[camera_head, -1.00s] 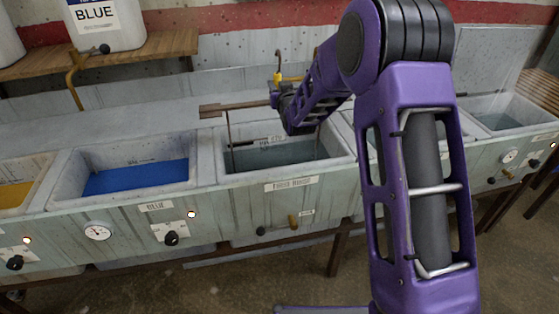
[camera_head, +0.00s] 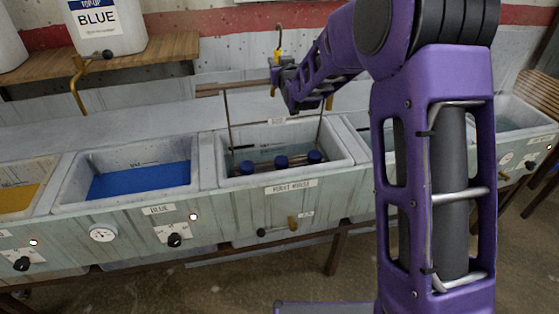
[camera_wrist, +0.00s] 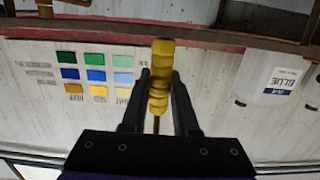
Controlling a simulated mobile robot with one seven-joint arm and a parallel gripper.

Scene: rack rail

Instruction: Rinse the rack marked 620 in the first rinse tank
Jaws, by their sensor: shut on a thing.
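My gripper (camera_head: 278,68) is above the back of the first rinse tank (camera_head: 290,187). It is shut on the yellow grip of the rack, and the wrist view shows this yellow grip (camera_wrist: 160,75) between the two fingers. The rack (camera_head: 229,122) hangs below, with a brown crossbar and two thin rods reaching down into the tank. Three blue-topped pieces (camera_head: 281,161) show at its bottom, within the tank walls and above or at the grey water; I cannot tell how much is still under. No 620 mark is readable, and my arm hides part of the crossbar.
A blue-filled tank (camera_head: 138,180) stands left of the rinse tank, and a yellow one (camera_head: 18,197) further left. More tanks lie right, partly behind my arm. A white BLUE container (camera_head: 105,28) with a tap stands on a wooden shelf (camera_head: 165,48) behind.

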